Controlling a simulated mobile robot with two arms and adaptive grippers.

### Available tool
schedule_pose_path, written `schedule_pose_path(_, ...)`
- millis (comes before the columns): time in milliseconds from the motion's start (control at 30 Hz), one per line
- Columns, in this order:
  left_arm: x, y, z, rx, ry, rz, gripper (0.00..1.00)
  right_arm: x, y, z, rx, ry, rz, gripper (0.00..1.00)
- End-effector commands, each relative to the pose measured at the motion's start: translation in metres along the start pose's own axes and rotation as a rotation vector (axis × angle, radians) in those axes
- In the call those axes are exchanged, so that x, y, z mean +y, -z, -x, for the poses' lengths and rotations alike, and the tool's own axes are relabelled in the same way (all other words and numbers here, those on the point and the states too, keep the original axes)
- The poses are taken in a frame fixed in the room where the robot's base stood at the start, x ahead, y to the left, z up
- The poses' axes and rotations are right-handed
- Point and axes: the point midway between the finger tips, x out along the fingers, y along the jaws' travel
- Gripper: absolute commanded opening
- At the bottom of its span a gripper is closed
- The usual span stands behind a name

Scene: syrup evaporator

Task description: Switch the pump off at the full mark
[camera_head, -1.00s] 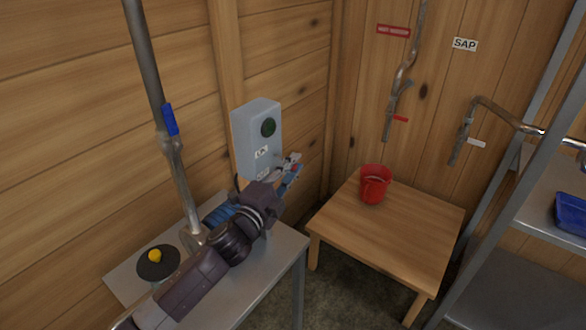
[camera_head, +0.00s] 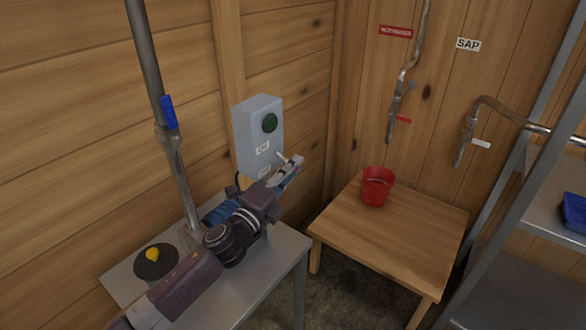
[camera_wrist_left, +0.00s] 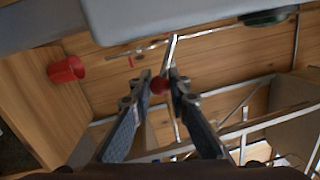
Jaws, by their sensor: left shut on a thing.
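A grey switch box (camera_head: 246,130) hangs on the wooden wall, with a dark green round button or lamp (camera_head: 270,122) and an "ON" label (camera_head: 262,148). A lower label is too small to read surely. My left gripper (camera_head: 295,161) is at the box's lower right. In the left wrist view its fingers close on a small red knob (camera_wrist_left: 159,85), which seems to be the tip of the metal lever (camera_wrist_left: 171,48) by the box. The lever's exact position is hard to tell. A blue ribbed body (camera_head: 220,213), perhaps the pump, is partly hidden behind my arm.
A red bucket (camera_head: 377,186) stands on a wooden table (camera_head: 400,240). Pipes come down the wall near the "SAP" sign (camera_head: 468,44). A metal shelf with a blue tray (camera_head: 574,213) is at right. A blue-handled pipe (camera_head: 169,112) rises at left.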

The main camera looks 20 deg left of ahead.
Motion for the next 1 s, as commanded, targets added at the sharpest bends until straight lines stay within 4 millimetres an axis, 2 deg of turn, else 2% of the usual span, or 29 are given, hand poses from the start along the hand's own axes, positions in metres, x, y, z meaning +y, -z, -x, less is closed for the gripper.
schedule_pose_path(100,0.002,0.001,0.0,0.001,-0.002,-0.001,0.0,0.001,0.0,0.0,0.0,-0.001,0.0,0.35)
schedule_pose_path(133,0.002,0.001,0.0,0.001,-0.003,-0.001,0.18,0.001,0.0,0.0,0.0,-0.001,0.001,0.35)
schedule_pose_path(300,0.001,0.0,0.0,0.001,-0.002,0.0,0.35,0.003,0.0,0.0,0.0,-0.003,0.001,0.35)
schedule_pose_path(667,0.002,0.0,0.006,0.0,-0.003,0.001,0.35,0.004,-0.001,0.0,-0.001,-0.005,0.002,0.35)
schedule_pose_path(767,0.002,0.0,0.018,0.0,-0.004,0.001,0.35,0.003,-0.001,0.0,0.0,-0.004,0.002,0.35)
schedule_pose_path(1000,0.003,0.001,0.064,0.001,-0.006,0.002,0.35,0.002,-0.001,0.0,-0.001,-0.002,0.001,0.35)
